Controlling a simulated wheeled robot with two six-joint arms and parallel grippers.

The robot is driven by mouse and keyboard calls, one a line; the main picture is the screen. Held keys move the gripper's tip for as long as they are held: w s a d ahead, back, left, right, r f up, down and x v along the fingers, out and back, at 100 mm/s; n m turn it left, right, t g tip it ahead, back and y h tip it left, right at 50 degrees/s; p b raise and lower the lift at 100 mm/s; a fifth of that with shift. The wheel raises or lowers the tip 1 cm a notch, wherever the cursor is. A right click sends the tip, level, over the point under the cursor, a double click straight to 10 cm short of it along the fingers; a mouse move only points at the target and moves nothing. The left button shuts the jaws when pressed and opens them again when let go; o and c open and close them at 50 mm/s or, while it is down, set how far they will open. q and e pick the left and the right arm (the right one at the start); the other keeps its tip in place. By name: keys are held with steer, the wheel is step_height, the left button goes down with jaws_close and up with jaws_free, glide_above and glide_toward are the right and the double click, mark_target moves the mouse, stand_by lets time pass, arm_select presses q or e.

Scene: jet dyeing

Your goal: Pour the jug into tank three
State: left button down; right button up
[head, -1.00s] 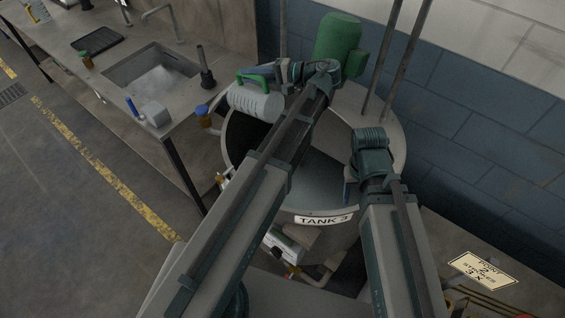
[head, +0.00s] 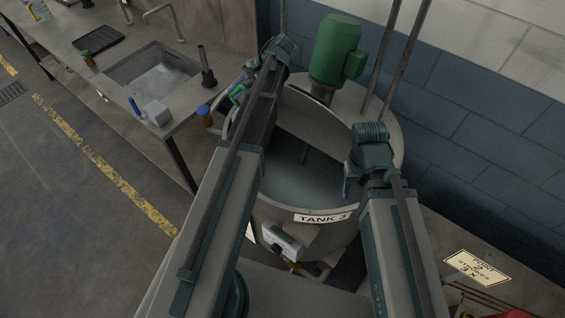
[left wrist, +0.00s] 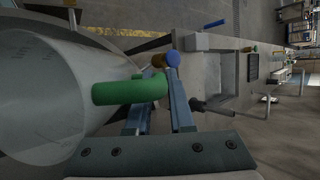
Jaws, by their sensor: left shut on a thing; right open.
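Tank three (head: 335,236) is a round grey tank with a "TANK 3" label (head: 322,217) and an open mouth. The jug (left wrist: 40,95) is whitish with a green handle (left wrist: 128,90). My left gripper (left wrist: 160,105) is shut on that handle. In the head view the left gripper (head: 243,84) is at the tank's far left rim, and my arm hides most of the jug; only a bit of green handle shows. I cannot tell the jug's tilt or contents. My right gripper (head: 347,187) is empty, pointing down over the tank's right side.
A green motor (head: 336,48) stands at the back of the tank, with upright pipes (head: 400,60) beside it. The blue wall is close behind.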

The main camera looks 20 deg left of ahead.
arm_select(q)
steer(key=shift+w+a+f+h+p, duration=0.3)
steer(key=shift+a+h, duration=0.15)
steer(key=shift+a, duration=0.1)
steer(key=shift+w+a+f+h+p, duration=0.2)
steer(key=shift+w+a+h+p, duration=0.05)
steer(key=shift+a+h, duration=0.25)
steer(key=a+f+m+g+h+b, duration=0.1)
steer(key=a+f+g+h+b, duration=0.1)
steer(key=a+f+h+b, duration=0.1)
step_height(320, 180, down, 4)
steer(key=shift+w+r+m+h+b, duration=0.25)
steer(key=shift+w+h+b, duration=0.3)
steer(key=shift+h, duration=0.5)
steer(key=shift+s, duration=0.15)
